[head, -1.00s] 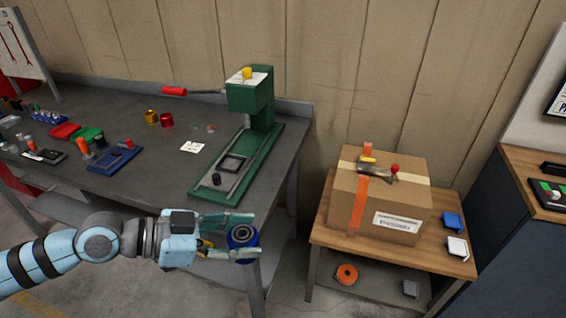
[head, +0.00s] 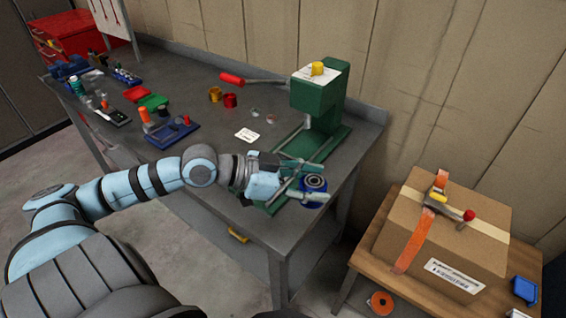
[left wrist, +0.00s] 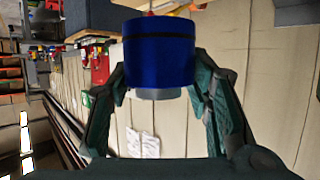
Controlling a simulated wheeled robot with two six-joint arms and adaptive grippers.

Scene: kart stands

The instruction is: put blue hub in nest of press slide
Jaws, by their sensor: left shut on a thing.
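My left gripper (head: 298,180) is shut on the blue hub (head: 314,190), which has a dark ring and a light centre on top. The hub is held near the right front corner of the bench, in front of the green press (head: 316,108). In the left wrist view the blue hub (left wrist: 160,52) sits between the two fingers, with a grey stub at one end. The press's green base (head: 332,142) shows partly. My gripper hides much of the slide, and the nest cannot be made out now. My right gripper is out of view.
A red-handled lever (head: 232,79) sticks out left of the press. Gold (head: 214,94) and red (head: 230,100) cylinders and a white card (head: 247,135) lie on the grey bench (head: 215,150). A cardboard box (head: 440,235) stands on a wooden table at right.

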